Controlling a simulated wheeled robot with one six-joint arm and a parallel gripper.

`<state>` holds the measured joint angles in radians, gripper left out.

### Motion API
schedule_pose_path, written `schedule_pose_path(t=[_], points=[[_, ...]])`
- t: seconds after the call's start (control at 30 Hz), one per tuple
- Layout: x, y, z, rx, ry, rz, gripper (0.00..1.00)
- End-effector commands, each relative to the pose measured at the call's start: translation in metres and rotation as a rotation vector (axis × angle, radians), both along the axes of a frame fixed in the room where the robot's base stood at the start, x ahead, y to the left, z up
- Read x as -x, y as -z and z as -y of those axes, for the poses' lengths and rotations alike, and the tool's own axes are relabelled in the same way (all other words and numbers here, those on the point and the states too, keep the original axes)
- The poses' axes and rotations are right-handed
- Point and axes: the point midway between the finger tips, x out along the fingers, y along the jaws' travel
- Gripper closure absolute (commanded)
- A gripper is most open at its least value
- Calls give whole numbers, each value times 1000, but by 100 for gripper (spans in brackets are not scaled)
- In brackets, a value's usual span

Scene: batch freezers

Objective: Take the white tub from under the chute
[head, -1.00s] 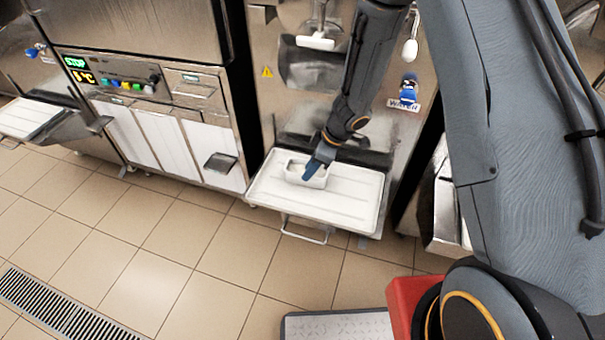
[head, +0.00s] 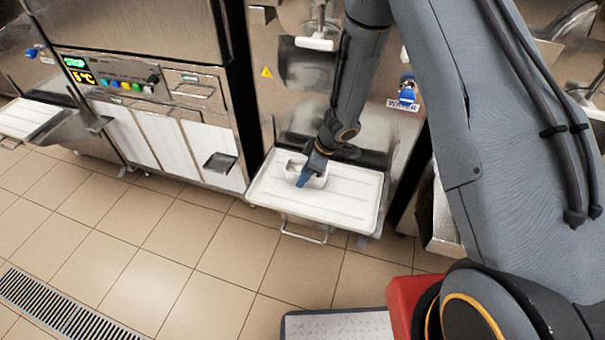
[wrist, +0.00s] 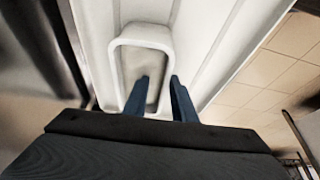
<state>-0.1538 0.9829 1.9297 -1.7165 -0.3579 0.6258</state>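The white tub (head: 291,167) is a small, open, rectangular container. It sits on the white tray (head: 345,204) below the steel machine front; part of it is hidden behind my gripper in the head view. My gripper (head: 304,178) is at the tub, pointing down with blue fingers. In the wrist view the tub (wrist: 144,37) lies ahead, and my gripper (wrist: 160,82) is open with its fingers apart. The left finger shows over the tub's inside and the right finger outside its right wall, so the wall lies between them. I cannot tell whether either finger touches it.
A tray handle (head: 305,232) sticks out in front of the tray. A machine with a lit control panel (head: 112,80) stands to the left, and a blue water valve (head: 407,90) is at the right. The tiled floor (head: 190,245) in front is clear, with a drain grate (head: 55,305).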

Motion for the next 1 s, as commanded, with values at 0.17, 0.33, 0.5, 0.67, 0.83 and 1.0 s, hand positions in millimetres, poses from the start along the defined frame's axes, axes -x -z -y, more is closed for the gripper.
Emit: schedule_pose_path(t=[0.17, 0.33, 0.5, 0.67, 0.83, 1.0], points=[[0, 1, 0, 0, 0, 0, 76], [0, 2, 0, 0, 0, 0, 76], [0, 2, 0, 0, 0, 0, 99], [0, 1, 0, 0, 0, 1, 100], [0, 1, 0, 0, 0, 1, 100], [0, 0, 0, 0, 0, 1, 100]])
